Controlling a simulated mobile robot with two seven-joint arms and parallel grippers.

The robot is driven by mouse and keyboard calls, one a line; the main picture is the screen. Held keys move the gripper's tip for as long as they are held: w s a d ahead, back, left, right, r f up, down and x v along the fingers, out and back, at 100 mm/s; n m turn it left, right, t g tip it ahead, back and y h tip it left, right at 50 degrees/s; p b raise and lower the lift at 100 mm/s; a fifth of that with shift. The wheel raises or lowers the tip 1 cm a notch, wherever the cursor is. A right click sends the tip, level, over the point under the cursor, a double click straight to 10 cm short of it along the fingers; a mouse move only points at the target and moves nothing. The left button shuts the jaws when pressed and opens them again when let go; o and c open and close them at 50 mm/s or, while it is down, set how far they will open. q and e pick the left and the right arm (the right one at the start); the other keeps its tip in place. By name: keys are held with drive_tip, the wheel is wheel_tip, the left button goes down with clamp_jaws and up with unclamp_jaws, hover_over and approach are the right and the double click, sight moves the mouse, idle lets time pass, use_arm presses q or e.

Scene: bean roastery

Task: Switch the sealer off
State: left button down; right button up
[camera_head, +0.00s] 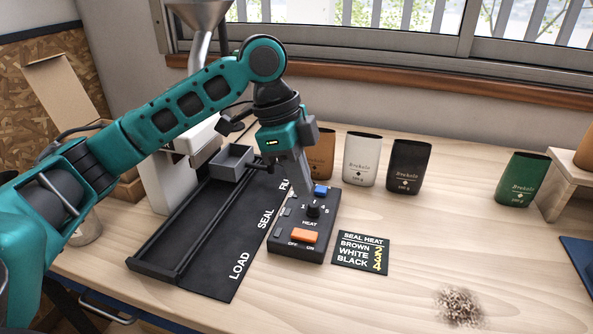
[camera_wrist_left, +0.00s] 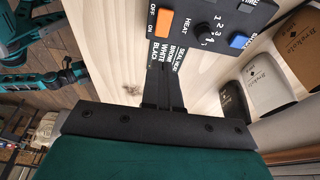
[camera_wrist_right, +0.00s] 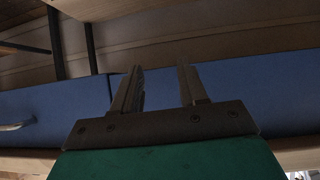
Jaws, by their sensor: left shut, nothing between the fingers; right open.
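The sealer's black control box (camera_head: 290,247) stands on the table beside a black strip marked LOAD, SEAL and FILL. It carries an orange rocker switch (camera_head: 304,235) between OFF and ON labels, a black heat knob (camera_head: 313,211) and a blue button (camera_head: 321,190). I cannot tell which side of the rocker is down. The rocker also shows in the left wrist view (camera_wrist_left: 164,22). My left gripper (camera_head: 304,191) is shut and empty, above the box near the knob and blue button; contact is unclear. My right gripper (camera_wrist_right: 160,80) is open and empty, facing a blue panel (camera_wrist_right: 240,88).
A SEAL HEAT card (camera_head: 361,252) lies right of the box. Brown, white (camera_head: 361,159), black (camera_head: 408,167) and green (camera_head: 522,179) pouches stand behind and to the right. A pile of beans (camera_head: 459,306) lies at the front right. The table between is clear.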

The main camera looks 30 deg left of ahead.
sight(313, 235)
use_arm(q)
drive_tip(key=x, duration=0.2)
drive_tip(key=b+x, duration=0.1)
drive_tip(key=x, duration=0.5)
drive_tip(key=shift+s+a+f, duration=0.1)
drive_tip(key=shift+a+f, duration=0.05)
drive_tip(key=shift+a, duration=0.2)
drive_tip(key=shift+f+b, duration=0.3)
drive_tip(key=shift+f, duration=0.3)
use_arm(e)
drive_tip(key=shift+w+a+f+y, duration=0.3)
drive_tip(key=shift+w+a, duration=0.1)
drive_tip(key=shift+a, duration=0.1)
drive_tip(key=shift+d+r, duration=0.1)
